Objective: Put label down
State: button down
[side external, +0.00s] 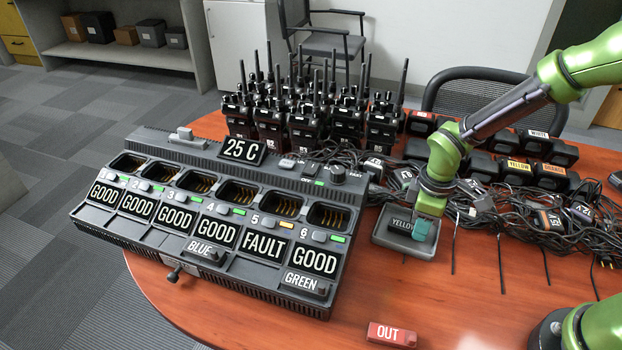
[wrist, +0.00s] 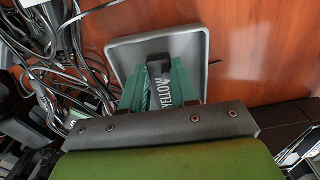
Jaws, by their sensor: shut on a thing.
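The label is a small dark piece reading YELLOW (side external: 402,223). It sits within the small grey tray (side external: 386,243) on the table, right of the charger. My gripper (side external: 420,226) points down over the tray and is shut on the label. In the wrist view the label (wrist: 166,95) is between the teal fingertips of my gripper (wrist: 160,88), above the tray (wrist: 122,55). Whether the label touches the tray floor is hard to tell.
The charger (side external: 150,228) fills the left, with a BLUE label (side external: 200,248) and a GREEN label (side external: 302,283) on it. Tangled cables (side external: 480,205) lie right of the tray. A red OUT tag (side external: 391,335) lies in front. Several radios (side external: 306,130) stand behind.

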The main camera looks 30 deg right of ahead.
jog(key=shift+f, duration=0.1)
jog(key=c, duration=0.9)
grip_release()
jog(key=shift+o, duration=0.2)
notch_tip(320, 180, up, 12)
jog(key=s+d+r+m+t+y, duration=0.2)
jog(key=s+d+r+m+t, duration=0.1)
jog(key=s+r+m+t, duration=0.4)
jog(key=shift+s+d+r+m, duration=0.4)
jog(key=shift+s+r+m, duration=1.6)
jog(key=shift+m, duration=0.5)
